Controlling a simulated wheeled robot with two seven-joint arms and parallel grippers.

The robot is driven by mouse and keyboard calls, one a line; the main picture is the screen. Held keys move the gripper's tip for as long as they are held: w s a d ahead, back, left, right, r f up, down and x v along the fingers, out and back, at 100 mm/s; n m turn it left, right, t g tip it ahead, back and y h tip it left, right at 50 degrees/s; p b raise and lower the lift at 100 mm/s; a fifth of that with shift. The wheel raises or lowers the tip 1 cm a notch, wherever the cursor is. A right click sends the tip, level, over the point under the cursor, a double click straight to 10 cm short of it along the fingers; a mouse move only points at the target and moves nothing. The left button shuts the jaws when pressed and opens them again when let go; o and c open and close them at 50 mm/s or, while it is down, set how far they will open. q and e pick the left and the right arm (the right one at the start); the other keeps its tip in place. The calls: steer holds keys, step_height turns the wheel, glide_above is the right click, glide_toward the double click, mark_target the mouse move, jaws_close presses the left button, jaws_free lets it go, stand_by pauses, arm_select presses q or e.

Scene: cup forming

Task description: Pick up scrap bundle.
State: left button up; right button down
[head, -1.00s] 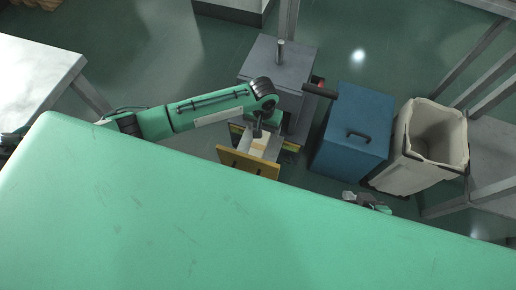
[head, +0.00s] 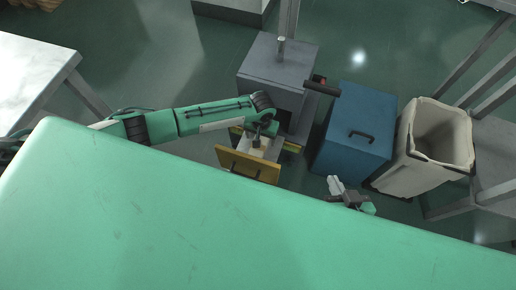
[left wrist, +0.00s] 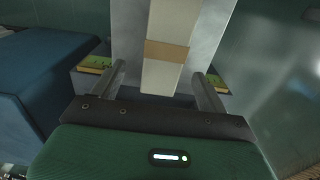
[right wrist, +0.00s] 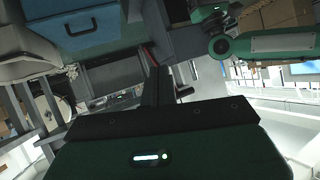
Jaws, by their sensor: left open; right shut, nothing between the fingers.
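The scrap bundle, a pale stack with a tan band, lies in the open drawer with a yellow front (head: 247,167). In the left wrist view the bundle (left wrist: 170,45) runs lengthwise between the two spread fingers, with gaps visible on both sides. My left gripper (left wrist: 160,82) is open and over the bundle. In the head view my left gripper (head: 260,138) partly hides the bundle. My right gripper (head: 334,184) is shut and empty, beside the blue box; its closed fingers also show in the right wrist view (right wrist: 157,78).
The drawer belongs to a grey machine (head: 276,62) with a post on top. A blue lidded box (head: 350,130) stands right of it, then an open beige bin (head: 398,172). A pale table (head: 35,75) is at left. Metal frames stand at far right.

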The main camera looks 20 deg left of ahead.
mark_target(258, 153)
arm_select(q)
steer(key=f, duration=0.2)
steer(key=f+b, duration=0.1)
steer(key=shift+a, duration=0.25)
steer(key=shift+f+b, duration=0.35)
steer(key=shift+f, duration=0.55)
arm_select(e)
steer(key=shift+w+a+r+t+y, duration=0.3)
steer(key=shift+a+r+t, duration=0.2)
steer(key=shift+t, duration=0.25)
steer(key=shift+w+a+r+t+y, duration=0.15)
steer(key=shift+a+r+t+y, duration=0.25)
steer(key=shift+a+t, duration=0.3)
arm_select(q)
steer(key=shift+s, duration=0.1)
arm_select(e)
steer(key=shift+d, duration=0.1)
arm_select(q)
steer(key=c, duration=1.2)
steer(key=shift+c, duration=0.2)
steer(key=shift+r, duration=0.2)
